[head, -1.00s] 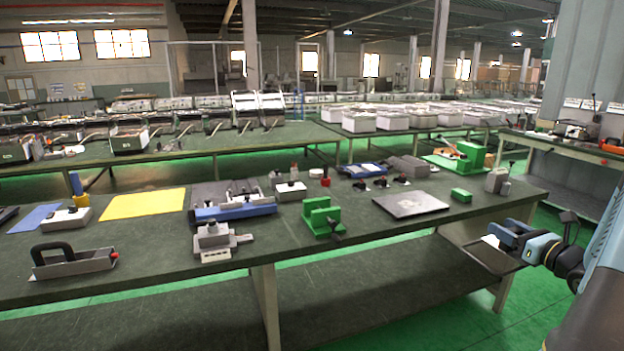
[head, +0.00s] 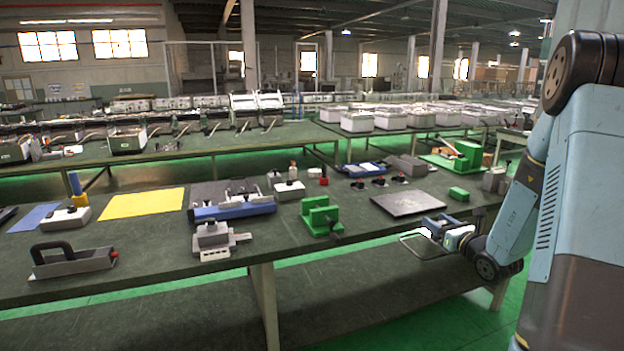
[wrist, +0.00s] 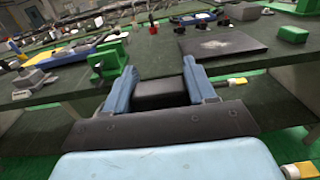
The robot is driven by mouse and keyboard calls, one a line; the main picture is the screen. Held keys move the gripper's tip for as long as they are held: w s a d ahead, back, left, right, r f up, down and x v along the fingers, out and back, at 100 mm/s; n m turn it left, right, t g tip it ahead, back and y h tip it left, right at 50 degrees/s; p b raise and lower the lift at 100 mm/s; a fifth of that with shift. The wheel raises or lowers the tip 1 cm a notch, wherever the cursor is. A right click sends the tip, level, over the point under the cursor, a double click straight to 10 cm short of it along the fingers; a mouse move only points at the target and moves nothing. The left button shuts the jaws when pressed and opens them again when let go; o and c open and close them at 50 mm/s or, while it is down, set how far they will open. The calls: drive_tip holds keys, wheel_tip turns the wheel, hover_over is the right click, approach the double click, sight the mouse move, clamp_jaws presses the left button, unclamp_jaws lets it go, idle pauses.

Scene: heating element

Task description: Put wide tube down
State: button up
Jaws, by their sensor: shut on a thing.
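The wide tube (head: 413,250) shows in the head view as a thin, pale bent loop. It sticks out to the left of my gripper (head: 436,229), which is shut on it. The gripper and tube are in front of the right part of the workbench's front edge. In the wrist view my gripper's blue fingers (wrist: 160,82) stand on either side of a dark block. I cannot make out the tube clearly there.
The workbench (head: 345,205) holds a dark square plate (head: 410,203), a green fixture (head: 320,216), a small green block (head: 459,194), a yellow sheet (head: 142,203) and a blue fixture (head: 232,210). Bare bench top lies left of the dark plate.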

drive_tip(key=w+a+f, duration=0.3)
drive_tip(key=a, duration=0.3)
drive_tip(key=w+a+f, duration=0.3)
drive_tip(key=a, duration=0.4)
drive_tip(key=shift+f+h, duration=0.25)
drive_tip(key=shift+h, duration=0.05)
drive_tip(key=shift+a, duration=0.1)
